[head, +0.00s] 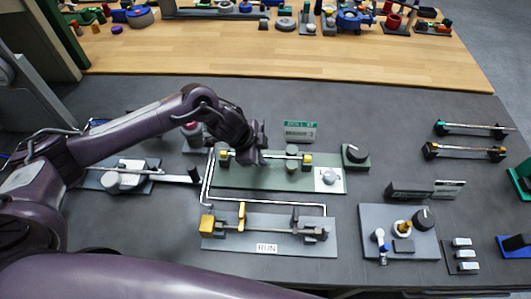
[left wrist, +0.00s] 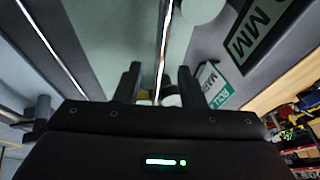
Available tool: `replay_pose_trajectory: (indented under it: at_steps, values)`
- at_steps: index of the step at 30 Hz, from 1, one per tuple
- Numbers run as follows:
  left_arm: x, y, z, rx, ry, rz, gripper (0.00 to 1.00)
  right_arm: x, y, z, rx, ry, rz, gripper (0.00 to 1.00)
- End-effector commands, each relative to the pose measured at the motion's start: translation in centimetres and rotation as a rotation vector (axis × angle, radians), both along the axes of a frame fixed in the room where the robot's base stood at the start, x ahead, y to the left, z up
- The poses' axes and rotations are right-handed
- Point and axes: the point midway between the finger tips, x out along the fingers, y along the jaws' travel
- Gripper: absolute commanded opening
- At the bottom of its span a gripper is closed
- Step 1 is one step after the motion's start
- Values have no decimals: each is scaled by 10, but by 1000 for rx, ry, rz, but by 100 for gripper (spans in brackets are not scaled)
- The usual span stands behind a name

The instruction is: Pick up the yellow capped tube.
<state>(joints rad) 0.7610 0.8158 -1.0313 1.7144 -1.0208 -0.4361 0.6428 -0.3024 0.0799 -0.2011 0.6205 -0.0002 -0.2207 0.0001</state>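A thin tube with yellow end pieces (head: 272,156) lies across the green plate (head: 240,183) in the head view, held up at both ends. My left gripper (head: 257,157) is over its left half, pointing down and hiding part of it. In the left wrist view, the two fingers of my left gripper (left wrist: 160,78) stand apart, with a thin shiny rod (left wrist: 164,40) running between them. I cannot tell whether either finger touches it. My right gripper is not in view.
A grey plate (head: 220,245) with a yellow-ended rod and a RUN label lies in front. Two more rods on black holders (head: 465,151) lie at the right. A knob panel (head: 370,220) stands at front right. Bare dark table (head: 370,105) shows behind the green plate.

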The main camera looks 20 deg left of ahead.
Motion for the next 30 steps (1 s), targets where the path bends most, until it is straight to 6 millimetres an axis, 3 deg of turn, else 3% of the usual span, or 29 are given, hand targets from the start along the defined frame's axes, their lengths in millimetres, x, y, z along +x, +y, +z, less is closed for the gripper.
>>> replay_pose_trajectory:
  at_steps: [9,18,30]
  values:
    - [2,-2,-8,0,-1,-1,36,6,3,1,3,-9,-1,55]
    - [2,-2,-7,0,-1,0,0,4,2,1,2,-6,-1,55]
    - [3,-2,-5,-1,-2,0,0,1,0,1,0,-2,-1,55]
